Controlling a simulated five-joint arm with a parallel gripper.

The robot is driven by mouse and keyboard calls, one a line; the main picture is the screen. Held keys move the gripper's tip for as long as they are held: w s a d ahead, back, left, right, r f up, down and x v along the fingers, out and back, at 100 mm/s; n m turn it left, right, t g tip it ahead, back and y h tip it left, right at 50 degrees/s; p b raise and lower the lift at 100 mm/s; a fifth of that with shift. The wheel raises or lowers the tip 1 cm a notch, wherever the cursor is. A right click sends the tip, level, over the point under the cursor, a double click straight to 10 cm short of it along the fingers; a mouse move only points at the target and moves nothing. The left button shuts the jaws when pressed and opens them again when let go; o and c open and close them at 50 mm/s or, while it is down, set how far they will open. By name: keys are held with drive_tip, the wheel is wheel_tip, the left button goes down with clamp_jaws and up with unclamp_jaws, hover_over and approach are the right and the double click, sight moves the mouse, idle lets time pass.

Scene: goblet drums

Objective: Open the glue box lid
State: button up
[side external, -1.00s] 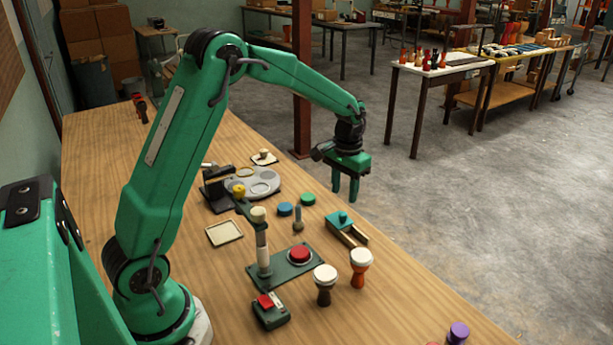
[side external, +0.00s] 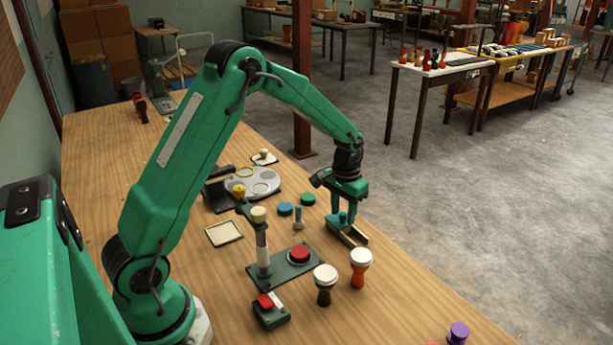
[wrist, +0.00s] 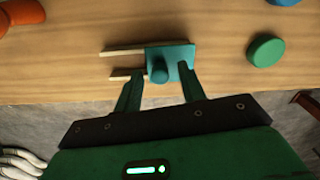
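The glue box (side external: 352,236) stands near the table's far edge in the side view, with my gripper (side external: 342,222) low over it. In the wrist view, its teal lid (wrist: 181,57) carries a round knob (wrist: 158,71). Two pale wooden rails (wrist: 124,51) extend left from under the lid. My gripper (wrist: 160,77) is open, one finger on each side of the knob, with gaps visible there. Whether the fingertips touch the lid is unclear. In the side view, my fingers hide much of the lid and knob.
A green disc (wrist: 266,50) lies right of the box in the wrist view. Two drums, white-orange (side external: 359,268) and white-black (side external: 325,285), stand nearby. A press with a red pad (side external: 299,254) and a blue disc (side external: 285,209) are left of the box. The table edge is close.

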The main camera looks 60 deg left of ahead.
clamp_jaws()
drive_tip(key=d, duration=0.6)
drive_tip(key=shift+o, duration=0.6)
unclamp_jaws()
drive_tip(key=shift+r, duration=0.1)
wheel_tip(320, 180, up, 8)
